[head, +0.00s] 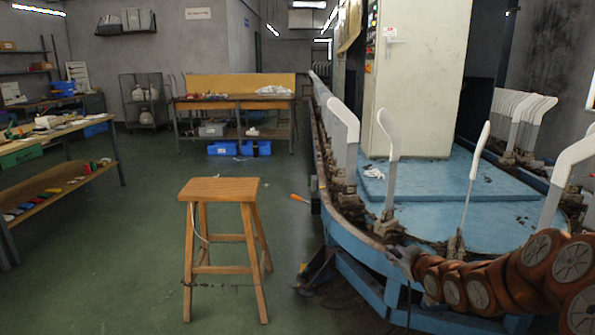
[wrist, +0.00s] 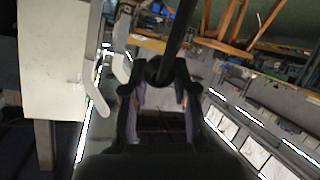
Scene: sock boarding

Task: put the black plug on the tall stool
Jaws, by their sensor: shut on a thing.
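The tall stool (head: 219,189) is wooden, with a bare flat seat, and stands upright on the green floor left of centre in the head view. My gripper (head: 402,260) is right of the stool, by the near edge of the blue machine. In the wrist view my gripper (wrist: 160,98) is shut on a dark, long thing, which I take to be the black plug (wrist: 179,38). It runs from between the fingertips toward the top of the picture. Its exact shape is hard to tell against the dark fingers. The held thing is apart from the stool.
The blue machine platform (head: 440,200) with several upright white sock boards (head: 388,146) fills the right side. A workbench (head: 235,101) stands at the back and a shelf table (head: 60,180) at the left. An orange-handled tool (head: 299,198) lies right of the stool. Floor left of the stool is clear.

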